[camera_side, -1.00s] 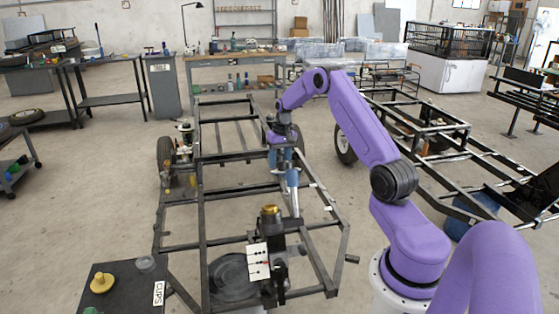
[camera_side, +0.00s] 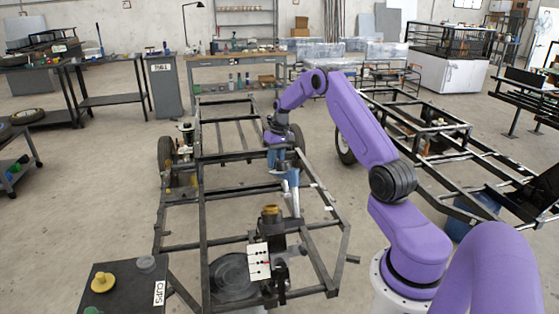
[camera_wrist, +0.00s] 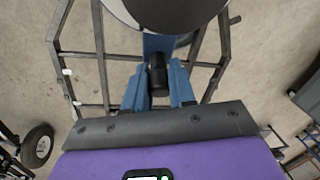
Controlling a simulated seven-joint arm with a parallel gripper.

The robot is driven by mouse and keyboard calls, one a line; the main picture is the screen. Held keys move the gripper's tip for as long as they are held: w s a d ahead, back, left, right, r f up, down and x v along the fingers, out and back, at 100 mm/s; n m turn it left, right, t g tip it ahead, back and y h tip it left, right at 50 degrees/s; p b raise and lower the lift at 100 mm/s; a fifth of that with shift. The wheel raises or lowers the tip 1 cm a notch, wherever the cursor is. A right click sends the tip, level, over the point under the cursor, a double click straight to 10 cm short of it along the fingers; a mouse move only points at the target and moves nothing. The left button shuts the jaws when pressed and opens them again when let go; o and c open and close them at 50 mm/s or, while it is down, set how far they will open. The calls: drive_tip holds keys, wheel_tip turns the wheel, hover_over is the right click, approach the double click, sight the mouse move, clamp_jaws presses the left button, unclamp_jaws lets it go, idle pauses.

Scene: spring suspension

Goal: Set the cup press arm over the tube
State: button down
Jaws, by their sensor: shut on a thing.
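My gripper (camera_side: 287,176) is above the frame's right side in the side view. In the wrist view its blue fingers (camera_wrist: 158,90) are closed around a black grip (camera_wrist: 157,76), which I take for the press arm's handle. A pale silver bar (camera_side: 294,203) shows just below the fingers in the side view; how it joins the grip is not clear. A dark upright post with a brass-coloured top (camera_side: 270,211) stands in front of the gripper, likely the tube. A large grey round part (camera_wrist: 172,8) fills the top of the wrist view. Whether the press arm lies over the tube cannot be told.
A white marked plate (camera_side: 258,262) is by the post. A black table (camera_side: 120,298) labelled CUPS at lower left holds yellow, grey and green cups. The chassis frame (camera_side: 202,230) surrounds the work. A second frame (camera_side: 440,150) stands to the right.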

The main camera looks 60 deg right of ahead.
drive_tip(key=w+a+r+n+y, duration=0.2)
drive_tip(key=w+a+n+y, duration=0.15)
drive_tip(key=a+n, duration=0.6)
drive_tip(key=s+a+r+n+y, duration=0.1)
drive_tip(key=s+a+r+n, duration=0.1)
drive_tip(key=a, duration=0.3)
drive_tip(key=s+a+r+n+g+y, duration=0.1)
drive_tip(key=s+a+r+n, duration=0.1)
drive_tip(key=a+n, duration=0.2)
drive_tip(key=shift+a+r+n+g, duration=0.15)
drive_tip(key=shift+a+n+g, duration=0.2)
drive_tip(key=shift+a, duration=0.7)
drive_tip(key=shift+s, duration=0.1)
drive_tip(key=c, duration=0.9)
unclamp_jaws()
drive_tip(key=shift+a, duration=0.1)
drive_tip(key=shift+c, duration=0.2)
drive_tip(key=shift+r, duration=0.1)
drive_tip(key=v, duration=1.7)
drive_tip(key=shift+d, duration=0.3)
